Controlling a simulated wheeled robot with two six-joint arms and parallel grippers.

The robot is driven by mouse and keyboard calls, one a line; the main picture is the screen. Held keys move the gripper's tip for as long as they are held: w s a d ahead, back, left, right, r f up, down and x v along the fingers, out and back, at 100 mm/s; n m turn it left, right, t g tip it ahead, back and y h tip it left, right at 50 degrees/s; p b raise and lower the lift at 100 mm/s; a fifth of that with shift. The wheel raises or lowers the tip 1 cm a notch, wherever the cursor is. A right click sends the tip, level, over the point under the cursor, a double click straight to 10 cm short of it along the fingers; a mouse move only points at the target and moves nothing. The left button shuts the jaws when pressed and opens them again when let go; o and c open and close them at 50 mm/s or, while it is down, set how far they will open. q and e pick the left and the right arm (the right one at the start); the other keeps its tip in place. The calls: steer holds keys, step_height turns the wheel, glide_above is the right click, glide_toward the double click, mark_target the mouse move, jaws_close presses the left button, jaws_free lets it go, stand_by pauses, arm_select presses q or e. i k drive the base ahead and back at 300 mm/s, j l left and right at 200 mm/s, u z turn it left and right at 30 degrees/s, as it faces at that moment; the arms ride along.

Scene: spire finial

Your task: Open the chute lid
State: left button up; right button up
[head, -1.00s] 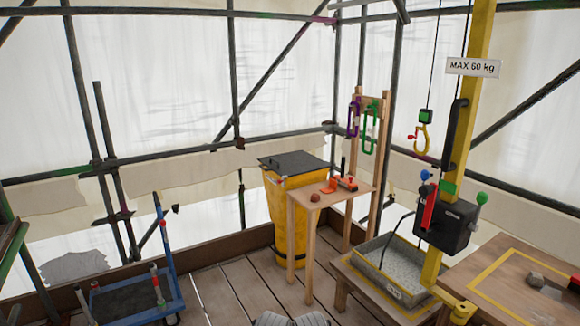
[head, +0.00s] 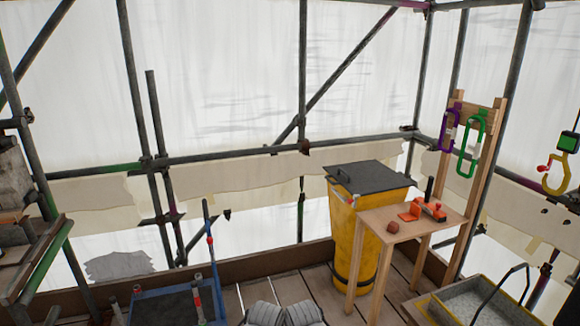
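The yellow chute (head: 344,225) stands against the back edge of the platform, right of centre. Its dark grey lid (head: 372,175) lies flat over the top and looks shut. A small wooden table hides the lower right front of the chute. Neither of my grippers is in view. Two grey ribbed shapes at the bottom edge look like parts of my own body.
A blue cart (head: 165,304) is at bottom left. A wooden rack (head: 482,195) with purple and green carabiners stands right. Some deck boards (head: 312,290) are bare.

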mark_target(361, 179)
steer(key=i+j, duration=0.1)
steer(key=i, duration=1.65)
steer(key=i+j+z, duration=0.1)
steer(key=i+z, duration=0.25)
steer(key=i+j+z, duration=0.2)
steer(key=i+z, duration=0.2)
steer(key=i, duration=0.15)
steer(key=i+j+z, duration=0.35)
